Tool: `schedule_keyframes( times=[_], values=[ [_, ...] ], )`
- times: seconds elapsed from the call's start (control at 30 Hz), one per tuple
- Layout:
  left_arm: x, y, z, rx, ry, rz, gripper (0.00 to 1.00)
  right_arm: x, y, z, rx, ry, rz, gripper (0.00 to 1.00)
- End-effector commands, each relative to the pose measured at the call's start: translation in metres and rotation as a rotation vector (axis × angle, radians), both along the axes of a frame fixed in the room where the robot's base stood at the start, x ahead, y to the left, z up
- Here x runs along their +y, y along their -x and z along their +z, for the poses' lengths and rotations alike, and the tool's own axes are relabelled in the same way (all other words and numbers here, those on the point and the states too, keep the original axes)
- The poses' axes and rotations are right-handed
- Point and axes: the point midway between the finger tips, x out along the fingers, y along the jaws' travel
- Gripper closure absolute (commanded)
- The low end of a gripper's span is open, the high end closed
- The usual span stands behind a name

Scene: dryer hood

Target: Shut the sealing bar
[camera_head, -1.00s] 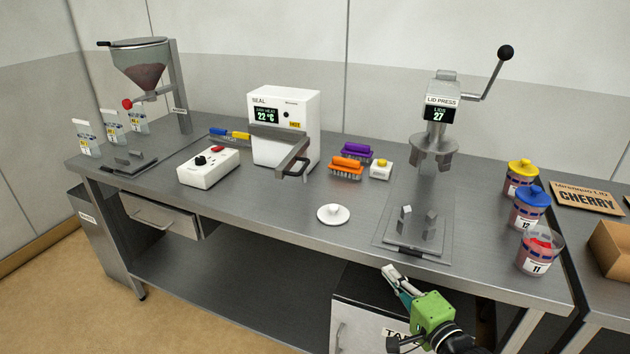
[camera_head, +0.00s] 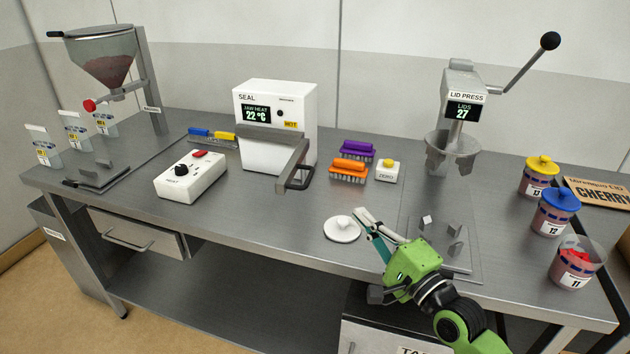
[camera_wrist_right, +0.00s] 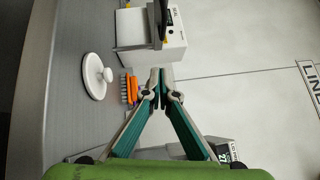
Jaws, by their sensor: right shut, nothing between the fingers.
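The white sealer (camera_head: 275,127) marked SEAL stands at the back middle of the bench, its display reading 22 °C. Its grey sealing bar (camera_head: 286,154) sticks out from the front, with a loop handle (camera_head: 299,177) at its near end. The sealer also shows at the top of the right wrist view (camera_wrist_right: 150,40). My right gripper (camera_head: 362,214) is shut and empty, beside the white round lid (camera_head: 341,229), below and to the right of the bar and apart from it. In the right wrist view the fingertips (camera_wrist_right: 160,85) meet. My left gripper is out of view.
A white control box (camera_head: 190,177) with a knob stands left of the sealer. Orange (camera_head: 348,169) and purple (camera_head: 357,149) brushes and a small yellow-button box (camera_head: 387,171) lie to its right. The lid press (camera_head: 452,150) stands further right. The bench front before the sealer is clear.

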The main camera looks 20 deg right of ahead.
Motion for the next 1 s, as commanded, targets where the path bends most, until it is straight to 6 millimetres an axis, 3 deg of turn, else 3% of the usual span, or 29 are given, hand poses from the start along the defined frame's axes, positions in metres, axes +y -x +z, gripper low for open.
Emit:
schedule_keyframes(
  times=[0.2,0.3,0.53,0.73,1.0],
  values=[
    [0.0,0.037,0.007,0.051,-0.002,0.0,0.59,0.009,-0.034,0.009,-0.004,-0.001,-0.001,1.0],
    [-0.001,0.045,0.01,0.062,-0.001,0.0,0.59,0.014,-0.053,0.011,-0.003,-0.001,0.0,1.0],
    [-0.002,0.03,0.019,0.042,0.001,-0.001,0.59,0.028,-0.093,0.017,-0.002,-0.001,0.002,1.0],
    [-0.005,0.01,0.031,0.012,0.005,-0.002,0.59,0.052,-0.104,0.021,0.001,-0.002,0.0,1.0],
    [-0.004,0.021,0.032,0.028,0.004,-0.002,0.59,0.059,-0.108,0.021,0.0,0.001,0.0,1.0]
  ],
)
